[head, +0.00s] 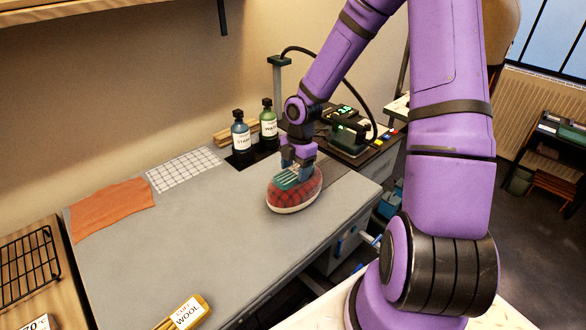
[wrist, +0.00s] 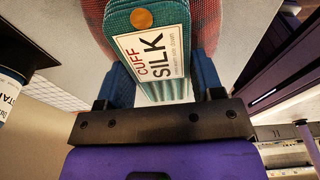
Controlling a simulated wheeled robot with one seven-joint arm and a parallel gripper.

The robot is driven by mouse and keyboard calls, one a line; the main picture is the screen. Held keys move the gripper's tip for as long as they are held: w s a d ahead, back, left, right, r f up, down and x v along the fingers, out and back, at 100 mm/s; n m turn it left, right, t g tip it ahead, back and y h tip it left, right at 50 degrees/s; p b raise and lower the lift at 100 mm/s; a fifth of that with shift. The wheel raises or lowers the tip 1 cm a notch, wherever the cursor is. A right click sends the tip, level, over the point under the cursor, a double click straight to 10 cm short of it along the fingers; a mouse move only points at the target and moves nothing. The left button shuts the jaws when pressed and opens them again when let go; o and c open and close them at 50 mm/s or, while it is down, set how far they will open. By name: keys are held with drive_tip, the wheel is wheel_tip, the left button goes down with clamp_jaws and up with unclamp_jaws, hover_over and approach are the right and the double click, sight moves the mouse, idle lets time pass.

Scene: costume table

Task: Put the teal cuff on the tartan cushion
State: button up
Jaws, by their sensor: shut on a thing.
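The tartan cushion (head: 300,196) is a red, rounded pad with a pale base on the grey table, right of the table's middle. It also shows at the top of the wrist view (wrist: 207,20). In the wrist view the teal cuff (wrist: 126,14) carries a white label reading "CUFF SILK". My gripper (head: 298,170) points down at the cushion, its blue fingers on either side of the cuff and shut on it. Whether the cuff rests fully on the cushion is hard to tell.
A yellow cuff labelled wool (head: 187,312) lies at the front edge. An orange cloth (head: 112,209) and a checked sheet (head: 185,170) lie to the left. Two bottles (head: 240,132) stand behind on a dark tray. A wire rack (head: 28,268) is far left. The table's middle is clear.

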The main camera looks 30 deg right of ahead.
drive_tip(key=o, duration=0.9)
drive_tip(key=shift+f, duration=0.1)
wheel_tip(320, 180, up, 12)
drive_tip(key=d+f, duration=0.1)
drive_tip(key=d, duration=0.1)
drive_tip(key=s+a+r+m+t+h, duration=0.1)
drive_tip(key=s+a+r+m+t, duration=0.2)
drive_tip(key=s+r+m, duration=0.7)
drive_tip(key=s+a+r+m+t, duration=0.2)
drive_tip(key=s+a+r+m, duration=0.3)
drive_tip(key=s+r+m, duration=0.5)
drive_tip(key=s+r, duration=0.2)
drive_tip(key=s, duration=0.1)
drive_tip(key=shift+s+a+r+t+h, duration=0.2)
drive_tip(key=shift+s+a+t+h, duration=0.1)
drive_tip(key=shift+s+t+h, duration=0.1)
